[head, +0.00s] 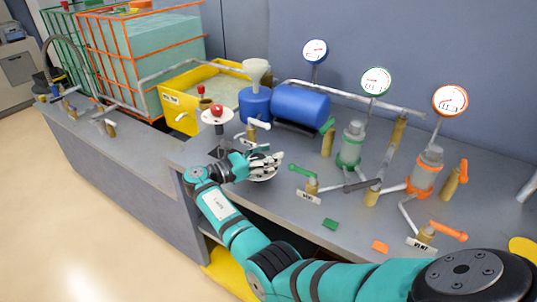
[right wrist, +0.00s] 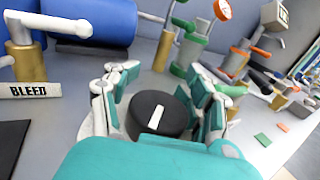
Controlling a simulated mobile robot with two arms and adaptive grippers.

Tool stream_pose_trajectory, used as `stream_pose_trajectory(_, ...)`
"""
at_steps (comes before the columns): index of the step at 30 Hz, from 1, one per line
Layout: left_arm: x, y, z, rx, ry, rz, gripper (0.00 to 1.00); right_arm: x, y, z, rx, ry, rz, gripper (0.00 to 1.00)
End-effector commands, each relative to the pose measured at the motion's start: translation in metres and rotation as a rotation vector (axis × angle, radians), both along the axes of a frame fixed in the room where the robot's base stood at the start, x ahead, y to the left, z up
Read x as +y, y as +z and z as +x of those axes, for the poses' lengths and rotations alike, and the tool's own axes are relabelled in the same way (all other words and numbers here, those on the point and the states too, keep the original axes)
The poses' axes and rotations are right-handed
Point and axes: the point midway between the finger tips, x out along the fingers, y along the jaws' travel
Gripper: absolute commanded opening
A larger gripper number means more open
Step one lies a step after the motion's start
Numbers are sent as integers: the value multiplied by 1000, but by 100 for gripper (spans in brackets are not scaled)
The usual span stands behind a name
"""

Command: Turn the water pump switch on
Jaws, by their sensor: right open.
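The pump switch looks like a round black knob (right wrist: 146,110) with a white pointer mark, seen between my fingers in the right wrist view. The mark leans slightly right of vertical there. A pale round base shows under the knob. My right gripper (right wrist: 160,85) is open, with one finger on each side of the knob. I cannot tell whether the fingers touch it. In the head view, my right gripper (head: 262,163) is over the bench at the same place and hides most of the knob. My left gripper is in neither view.
A red button (head: 217,110) on a round white plate stands just behind. The BLEED label (right wrist: 30,90) and its valve are left in the wrist view. A blue tank (head: 300,104), gauges and green and orange valves crowd the right. The front bench edge is close.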

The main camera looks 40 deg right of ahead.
Motion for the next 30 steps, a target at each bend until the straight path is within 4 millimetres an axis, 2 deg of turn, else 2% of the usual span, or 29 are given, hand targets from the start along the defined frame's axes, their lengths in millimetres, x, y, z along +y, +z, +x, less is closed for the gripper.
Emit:
stream_pose_trajectory(5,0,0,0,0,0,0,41,23,0,2,0,4,1,52)
stream_pose_trajectory(12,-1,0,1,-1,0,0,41,75,0,4,1,5,1,52)
stream_pose_trajectory(18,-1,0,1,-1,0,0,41,107,0,5,2,3,1,52)
stream_pose_trajectory(23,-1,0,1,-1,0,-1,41,118,-1,5,1,2,1,52)
stream_pose_trajectory(30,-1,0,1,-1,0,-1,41,120,0,5,1,1,1,52)
